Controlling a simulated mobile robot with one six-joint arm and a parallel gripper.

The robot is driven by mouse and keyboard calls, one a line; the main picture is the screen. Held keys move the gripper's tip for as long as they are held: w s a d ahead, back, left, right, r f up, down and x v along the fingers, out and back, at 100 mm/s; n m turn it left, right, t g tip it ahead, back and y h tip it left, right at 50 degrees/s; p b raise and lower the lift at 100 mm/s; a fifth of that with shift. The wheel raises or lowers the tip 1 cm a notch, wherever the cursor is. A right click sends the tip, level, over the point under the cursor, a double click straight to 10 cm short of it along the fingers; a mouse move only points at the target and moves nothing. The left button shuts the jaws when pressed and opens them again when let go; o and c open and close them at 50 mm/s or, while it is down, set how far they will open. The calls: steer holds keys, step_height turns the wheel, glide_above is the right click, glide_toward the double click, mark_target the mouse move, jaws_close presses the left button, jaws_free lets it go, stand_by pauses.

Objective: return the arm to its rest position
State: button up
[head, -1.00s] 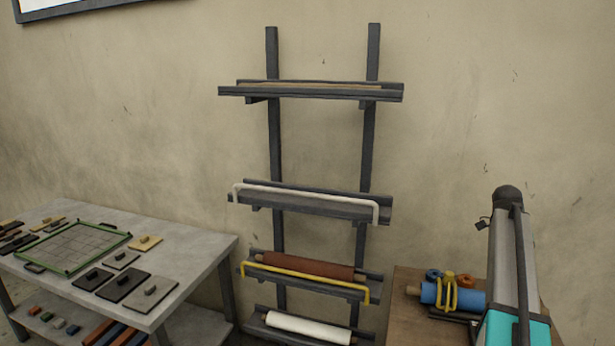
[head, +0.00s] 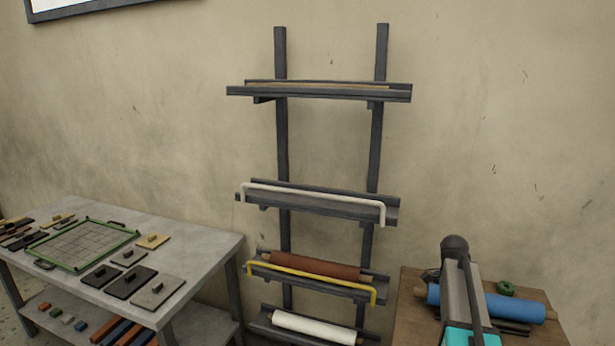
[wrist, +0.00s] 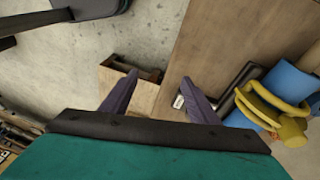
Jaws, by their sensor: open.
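In the wrist view my gripper (wrist: 155,92) is open, with its two purple fingers spread and nothing between them. It is above the floor and the edge of a wooden table (wrist: 225,35). A blue roll (wrist: 292,82) with yellow loops (wrist: 262,105) lies to the right of the fingers, apart from them. In the head view my arm (head: 462,285) stands at the lower right, in front of the blue roll (head: 505,305). The fingers are not visible in the head view.
A wall rack holds a brown roll (head: 315,265) and a white roll (head: 312,327) on its lower shelves. A grey table (head: 205,245) with plates and a green-framed grid (head: 82,245) stands left. A green ring (head: 507,289) sits behind the blue roll.

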steer(key=s+a+f+n+t+y, duration=0.1)
steer(key=s+a+f+n, duration=0.2)
steer(key=a+f+n, duration=0.55)
steer(key=s+a+f+n+t, duration=0.1)
steer(key=s+a+f+n, duration=0.35)
steer(key=a, duration=0.75)
steer(key=s+a+f+n+t+y, duration=0.1)
steer(key=s+a+f+n, duration=0.1)
steer(key=a+f+n, duration=0.7)
steer(key=s+f+m+g+b, duration=0.1)
steer(key=s+f+g+b, duration=0.5)
steer(key=s+f, duration=1.9)
step_height(320, 180, down, 2)
steer(key=b, duration=0.4)
steer(key=shift+s+a, duration=0.15)
